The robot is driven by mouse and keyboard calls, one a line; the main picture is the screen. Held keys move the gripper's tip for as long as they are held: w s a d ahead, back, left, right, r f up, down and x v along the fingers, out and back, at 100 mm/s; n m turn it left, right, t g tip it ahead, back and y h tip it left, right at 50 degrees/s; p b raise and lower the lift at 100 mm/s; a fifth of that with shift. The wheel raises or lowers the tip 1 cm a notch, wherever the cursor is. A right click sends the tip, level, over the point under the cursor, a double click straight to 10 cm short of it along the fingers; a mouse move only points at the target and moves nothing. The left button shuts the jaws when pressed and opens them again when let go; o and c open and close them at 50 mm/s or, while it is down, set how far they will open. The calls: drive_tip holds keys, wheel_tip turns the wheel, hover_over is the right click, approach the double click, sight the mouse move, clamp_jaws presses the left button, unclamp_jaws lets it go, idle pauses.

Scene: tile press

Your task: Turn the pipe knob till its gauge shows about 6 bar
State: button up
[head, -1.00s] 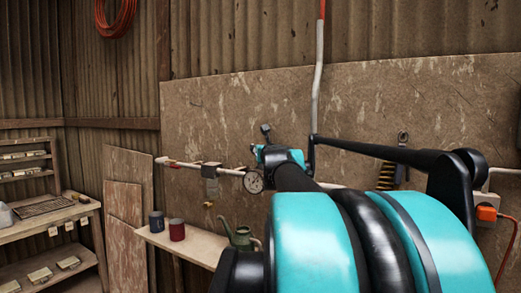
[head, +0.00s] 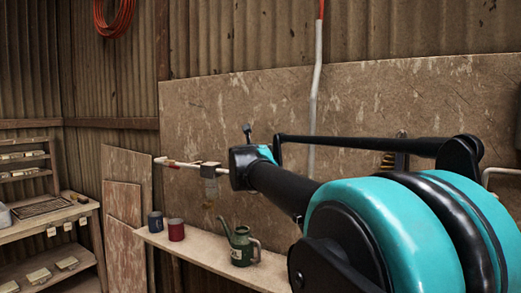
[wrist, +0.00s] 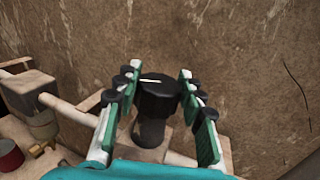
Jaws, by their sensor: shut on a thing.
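The black pipe knob (wrist: 157,100), with a white line on its top face, stands between the fingers of my gripper (wrist: 158,84) in the wrist view. The fingers are shut on the knob from both sides. The white line lies nearly level, tilted slightly. In the head view my arm covers the knob and the gauge, so no gauge reading shows. The gauge dial is not seen in the wrist view either. The white pipe (head: 180,164) runs along the wall board in the head view and also shows at the left of the wrist view (wrist: 68,108).
A grey box fitting (head: 209,170) sits on the pipe left of my arm. A brown wall board (head: 390,103) stands behind.

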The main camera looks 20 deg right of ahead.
drive_tip(key=o, duration=1.2)
drive_tip(key=v, duration=1.2)
drive_tip(key=shift+w+f, duration=0.1)
